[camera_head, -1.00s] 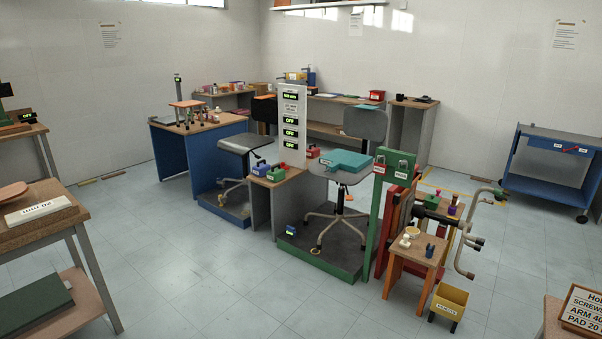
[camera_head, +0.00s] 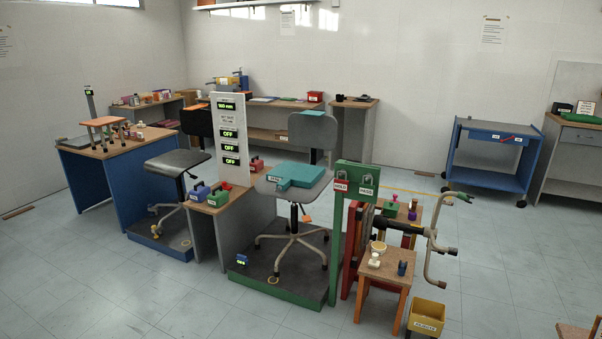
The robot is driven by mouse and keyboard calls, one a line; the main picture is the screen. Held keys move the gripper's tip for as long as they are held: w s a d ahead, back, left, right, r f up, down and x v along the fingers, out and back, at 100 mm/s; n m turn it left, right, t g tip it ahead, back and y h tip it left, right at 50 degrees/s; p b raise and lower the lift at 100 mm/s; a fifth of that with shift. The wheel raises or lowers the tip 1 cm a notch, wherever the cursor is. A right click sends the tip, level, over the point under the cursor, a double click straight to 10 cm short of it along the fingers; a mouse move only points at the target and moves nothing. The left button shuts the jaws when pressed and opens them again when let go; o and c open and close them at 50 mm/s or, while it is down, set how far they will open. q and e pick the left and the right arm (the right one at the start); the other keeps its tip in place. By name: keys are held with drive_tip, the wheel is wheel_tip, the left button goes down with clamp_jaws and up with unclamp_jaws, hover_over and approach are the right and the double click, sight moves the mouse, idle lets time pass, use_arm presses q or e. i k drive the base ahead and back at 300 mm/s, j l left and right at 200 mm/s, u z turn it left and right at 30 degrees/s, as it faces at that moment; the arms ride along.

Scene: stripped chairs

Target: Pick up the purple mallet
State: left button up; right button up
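I cannot clearly make out a purple mallet. A small purple object (camera_head: 412,213) stands on the wooden stand at the right, beside a green block with a pink knob (camera_head: 392,206); it is too small to tell its shape. Neither of my grippers shows in the head view.
Two office chairs stand on a blue platform (camera_head: 160,243) and a green platform (camera_head: 280,290). A small wooden stool (camera_head: 384,268) and a yellow bin (camera_head: 427,315) are at the right. A blue cart (camera_head: 490,180) stands behind. Floor at the front left is clear.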

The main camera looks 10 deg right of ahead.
sight(412, 213)
drive_tip(key=i+l+z, duration=0.15)
drive_tip(key=i+z, duration=0.25)
drive_tip(key=i, duration=0.25)
drive_tip(key=i+z, duration=0.45)
drive_tip(key=i, duration=0.25)
